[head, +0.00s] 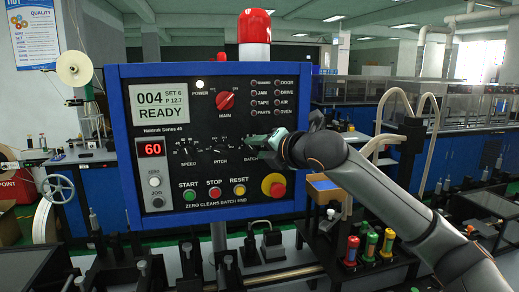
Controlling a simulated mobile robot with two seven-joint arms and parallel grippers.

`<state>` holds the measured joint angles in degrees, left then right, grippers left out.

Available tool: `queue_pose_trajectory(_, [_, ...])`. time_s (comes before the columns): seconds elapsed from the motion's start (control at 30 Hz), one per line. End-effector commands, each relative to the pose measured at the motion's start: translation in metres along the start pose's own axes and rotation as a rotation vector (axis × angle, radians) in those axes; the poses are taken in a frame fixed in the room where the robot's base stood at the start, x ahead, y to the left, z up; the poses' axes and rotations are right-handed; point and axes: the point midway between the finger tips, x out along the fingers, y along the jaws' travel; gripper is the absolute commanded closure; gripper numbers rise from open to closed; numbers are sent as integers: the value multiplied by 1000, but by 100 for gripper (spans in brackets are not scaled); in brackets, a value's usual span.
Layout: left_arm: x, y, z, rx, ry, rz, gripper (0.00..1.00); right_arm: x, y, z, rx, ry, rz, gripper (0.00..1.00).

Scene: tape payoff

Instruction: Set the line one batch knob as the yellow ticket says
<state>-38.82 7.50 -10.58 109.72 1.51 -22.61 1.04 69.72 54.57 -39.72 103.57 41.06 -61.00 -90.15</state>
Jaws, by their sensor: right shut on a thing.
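The control panel (165,215) has a blue frame and a dark face. The speed dial (188,146) and pitch dial (220,146) are uncovered. My right gripper (258,141) reaches in from the right, shut at the batch dial just above the BATCH label. It covers the batch knob, so the pointer and most of its scale are hidden. I cannot make out a yellow ticket. My left gripper is not in view.
Below the dials are green start (190,195), red stop (214,193) and yellow reset (239,189) buttons. A red emergency stop (274,186) sits just under my right gripper. A red beacon (254,27) tops the panel. Colored cylinders (370,246) stand at lower right.

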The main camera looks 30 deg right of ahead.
Motion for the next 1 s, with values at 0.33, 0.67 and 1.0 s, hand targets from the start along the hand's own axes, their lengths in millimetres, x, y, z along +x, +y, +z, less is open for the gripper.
queue_pose_trajectory(0.33, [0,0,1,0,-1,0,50,1,-1,-2,-99,5,-47,100])
queue_pose_trajectory(0.67, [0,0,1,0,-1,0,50,1,-1,-3,-110,7,-51,100])
queue_pose_trajectory(1.0, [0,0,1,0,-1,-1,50,1,0,-2,-109,4,-48,34])
